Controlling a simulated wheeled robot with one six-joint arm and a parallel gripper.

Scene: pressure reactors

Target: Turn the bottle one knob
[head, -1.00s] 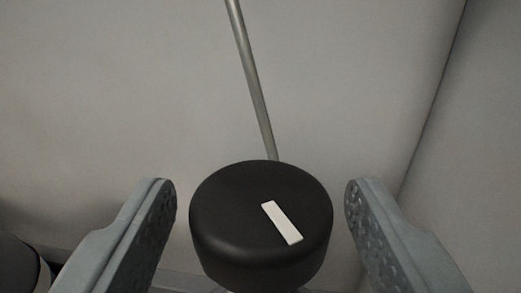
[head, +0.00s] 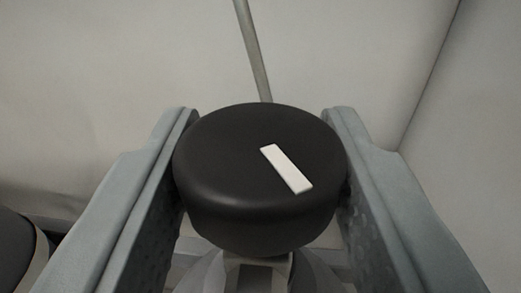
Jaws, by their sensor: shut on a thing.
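A round black knob (head: 235,150) fills the middle of the head view. A white bar mark (head: 286,169) lies on its top face, slanting from upper left to lower right. My gripper (head: 262,165) is shut on the knob, with one grey finger against its left side and the other against its right side. Below the knob, a grey stem and fitting (head: 258,272) show in part. No label shows, so I cannot tell the bottle number.
A thin metal rod (head: 254,50) rises behind the knob. Pale walls (head: 120,70) stand behind, meeting in a corner at the right. Another dark round object (head: 15,250) is cut off at the lower left edge.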

